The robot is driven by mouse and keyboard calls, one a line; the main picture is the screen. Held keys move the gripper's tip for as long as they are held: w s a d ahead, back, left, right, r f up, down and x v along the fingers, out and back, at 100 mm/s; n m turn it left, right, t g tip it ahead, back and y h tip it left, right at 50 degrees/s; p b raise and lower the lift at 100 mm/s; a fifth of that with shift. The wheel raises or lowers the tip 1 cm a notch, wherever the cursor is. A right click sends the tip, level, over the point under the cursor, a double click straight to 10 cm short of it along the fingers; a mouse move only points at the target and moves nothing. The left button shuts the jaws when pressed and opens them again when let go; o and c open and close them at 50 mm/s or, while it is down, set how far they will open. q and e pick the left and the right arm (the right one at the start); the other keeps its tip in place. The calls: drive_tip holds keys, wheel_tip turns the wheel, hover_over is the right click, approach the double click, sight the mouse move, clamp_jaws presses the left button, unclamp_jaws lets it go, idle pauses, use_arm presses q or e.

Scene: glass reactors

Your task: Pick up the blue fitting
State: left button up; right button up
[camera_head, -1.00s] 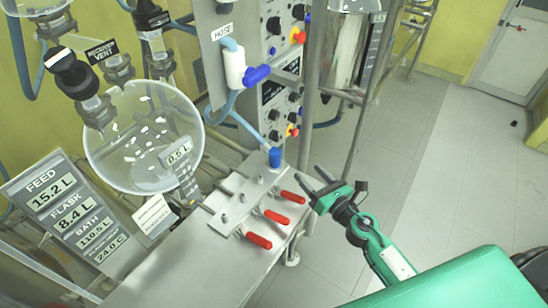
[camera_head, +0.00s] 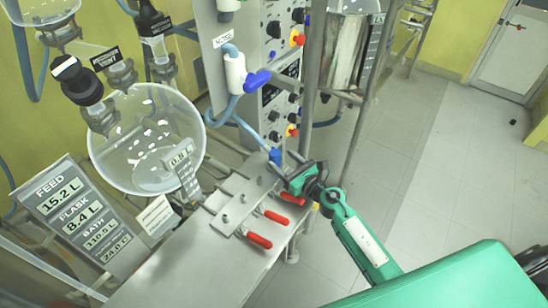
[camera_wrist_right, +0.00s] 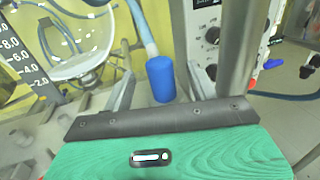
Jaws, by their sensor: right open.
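The blue fitting (camera_head: 274,156) is a short blue cylinder on the lower end of a pale blue hose, near the back edge of the steel bench. My right gripper (camera_head: 281,172) is beside it in the head view. In the right wrist view the blue fitting (camera_wrist_right: 161,80) shows between the two spread fingers of my right gripper (camera_wrist_right: 160,76), with a gap on each side. The right gripper is open and holds nothing. My left gripper is not in view.
Red-handled valves (camera_head: 259,240) sit on a plate on the steel bench (camera_head: 165,268). A glass vessel (camera_head: 145,145) hangs at left. A control panel (camera_head: 285,85) and a vertical metal post (camera_head: 308,100) stand close behind the fitting.

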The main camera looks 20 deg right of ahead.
sight(279, 156)
drive_tip(key=x, duration=0.4)
drive_tip(key=shift+w+a+p, duration=0.15)
drive_tip(key=shift+p, duration=0.15)
drive_tip(key=shift+c, duration=0.2)
drive_tip(key=c, duration=1.1)
drive_tip(key=shift+r, duration=0.1)
drive_tip(key=shift+c, duration=0.6)
